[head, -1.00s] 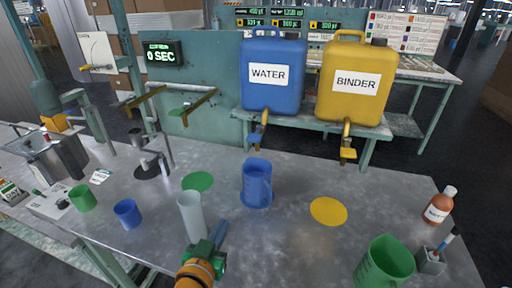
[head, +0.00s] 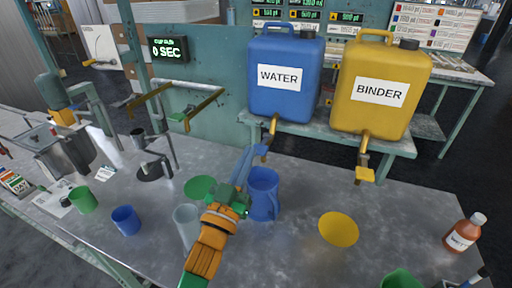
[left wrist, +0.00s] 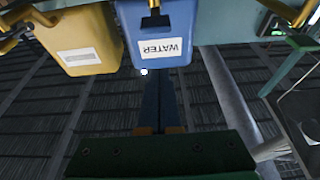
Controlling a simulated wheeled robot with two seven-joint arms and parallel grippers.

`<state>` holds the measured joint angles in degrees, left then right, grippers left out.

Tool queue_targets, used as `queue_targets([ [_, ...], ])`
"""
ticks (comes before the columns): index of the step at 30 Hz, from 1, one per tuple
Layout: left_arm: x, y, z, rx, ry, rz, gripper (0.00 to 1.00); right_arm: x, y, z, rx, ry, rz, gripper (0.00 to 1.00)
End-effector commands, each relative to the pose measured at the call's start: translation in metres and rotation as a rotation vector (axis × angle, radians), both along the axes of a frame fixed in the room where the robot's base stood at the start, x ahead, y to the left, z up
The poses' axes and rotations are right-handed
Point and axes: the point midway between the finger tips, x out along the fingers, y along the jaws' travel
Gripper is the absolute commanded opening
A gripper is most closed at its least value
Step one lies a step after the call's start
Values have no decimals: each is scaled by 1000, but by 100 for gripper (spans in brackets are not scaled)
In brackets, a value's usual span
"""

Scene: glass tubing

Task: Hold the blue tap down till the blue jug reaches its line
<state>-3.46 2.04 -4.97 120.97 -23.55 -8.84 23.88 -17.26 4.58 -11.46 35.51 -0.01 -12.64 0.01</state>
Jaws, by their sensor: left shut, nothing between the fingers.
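The blue jug (head: 264,192) stands upright on the bench below the blue WATER tank (head: 286,80). I cannot make out its line or any water in it. The blue tap (head: 261,150) hangs at the end of the tank's brass spout, above the jug; the spout end also shows at the top of the left wrist view (left wrist: 155,20). My left gripper (head: 249,152) is shut and empty, its blue fingertips close to the tap's left side. Contact cannot be told. In the left wrist view the fingers point up toward the tank. My right gripper is out of view.
The yellow BINDER tank (head: 380,105) has its own yellow tap (head: 365,174). A pale tall cup (head: 185,226) stands left of my wrist. A yellow disc (head: 338,230), brown bottle (head: 463,235) and green jug (head: 402,279) are to the right. The timer (head: 168,49) reads 0 SEC.

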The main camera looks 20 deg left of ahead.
Motion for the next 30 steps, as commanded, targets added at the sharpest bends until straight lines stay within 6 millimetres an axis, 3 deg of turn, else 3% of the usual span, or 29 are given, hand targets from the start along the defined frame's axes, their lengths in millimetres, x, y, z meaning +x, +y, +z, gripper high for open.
queue_targets([
  [1, 11, 0, 9, 0, -2, 0, 0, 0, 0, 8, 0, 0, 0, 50],
  [8, 57, -2, 24, -1, -1, 0, 0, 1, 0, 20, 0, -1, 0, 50],
  [9, 55, -2, 8, -3, 6, 1, 0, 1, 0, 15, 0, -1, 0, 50],
  [15, 54, -2, -17, -2, 3, 0, 0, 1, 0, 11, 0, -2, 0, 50],
  [27, 54, -2, -22, 0, 0, 0, 0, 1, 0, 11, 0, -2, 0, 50],
  [30, 54, -2, -29, -2, -18, 0, 0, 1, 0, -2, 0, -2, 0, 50],
])
